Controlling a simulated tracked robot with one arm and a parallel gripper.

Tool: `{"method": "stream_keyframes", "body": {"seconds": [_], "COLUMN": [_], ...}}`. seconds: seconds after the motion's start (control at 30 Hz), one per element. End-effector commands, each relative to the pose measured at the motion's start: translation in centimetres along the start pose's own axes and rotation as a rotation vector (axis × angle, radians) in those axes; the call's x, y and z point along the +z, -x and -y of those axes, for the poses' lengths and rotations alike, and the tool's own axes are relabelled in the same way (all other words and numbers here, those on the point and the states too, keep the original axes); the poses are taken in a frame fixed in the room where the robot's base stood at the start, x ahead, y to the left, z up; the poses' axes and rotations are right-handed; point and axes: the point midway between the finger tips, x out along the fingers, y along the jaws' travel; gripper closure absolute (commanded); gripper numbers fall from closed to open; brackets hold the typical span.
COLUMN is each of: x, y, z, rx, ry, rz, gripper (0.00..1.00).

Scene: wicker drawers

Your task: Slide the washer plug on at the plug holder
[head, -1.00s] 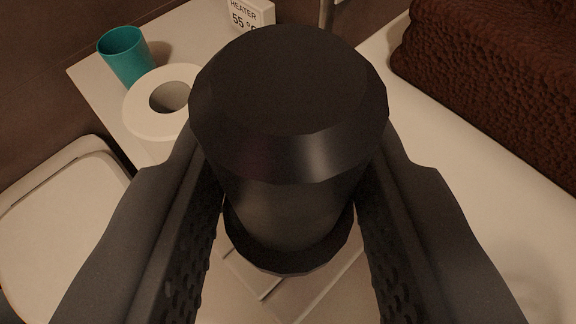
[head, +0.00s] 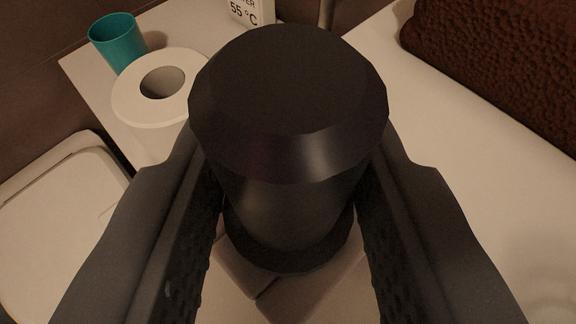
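The black washer plug (head: 285,90), a thick cylinder with a wide bevelled head and a flange at its lower end, fills the middle of the head view. My gripper (head: 288,170) is shut on it, with one dark ridged finger against each side. The plug hides much of what lies beyond it. I cannot make out the plug holder in this view.
A teal cup (head: 118,42) and a white toilet roll (head: 128,107) stand on a pale ledge at the upper left. A white lid (head: 62,215) lies left; a brown textured block (head: 490,60) sits upper right. The pale surface at right is clear.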

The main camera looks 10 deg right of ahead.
Motion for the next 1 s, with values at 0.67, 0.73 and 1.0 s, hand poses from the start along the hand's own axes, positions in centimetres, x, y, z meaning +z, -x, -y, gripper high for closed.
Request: {"method": "stream_keyframes", "body": {"seconds": [0.67, 0.73, 1.0], "x": [0.1, 0.0, 0.0], "y": [0.9, 1.8, 6.3], "z": [0.0, -0.2, -0.1], "rx": [0.000, 0.002, 0.003], "ry": [-0.001, -0.001, -0.001], "rz": [-0.001, -0.002, -0.003], "gripper": [0.42, 0.42, 0.42]}}
